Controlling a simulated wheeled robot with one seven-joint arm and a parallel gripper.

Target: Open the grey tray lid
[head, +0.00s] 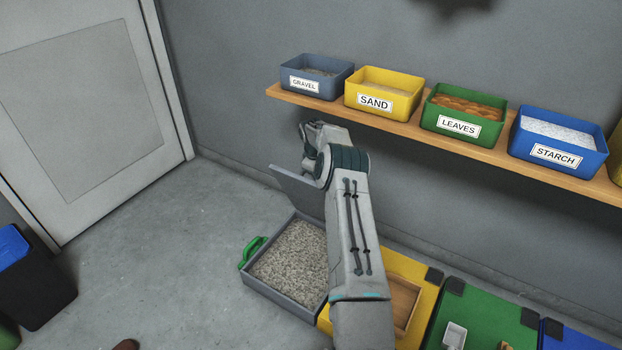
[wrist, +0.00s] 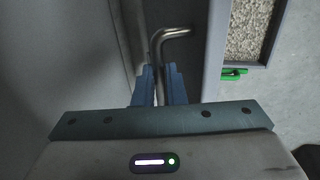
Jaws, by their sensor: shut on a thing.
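The grey tray (head: 286,265) stands on the floor, filled with pale gravel. Its flat grey lid (head: 293,187) is raised and tilted up along the tray's far side, partly hidden by my arm. In the wrist view, my gripper (wrist: 160,72) has its two blue fingers closed on a bent metal handle (wrist: 172,31). The handle's join to the lid is not clear. In the head view my arm hides the fingers and the handle.
Yellow (head: 422,268), green (head: 485,305) and blue (head: 570,336) units stand right of the tray. A wooden shelf (head: 410,127) with labelled bins is on the wall above. A green handle (head: 250,251) is on the tray's left. Floor toward the door is open.

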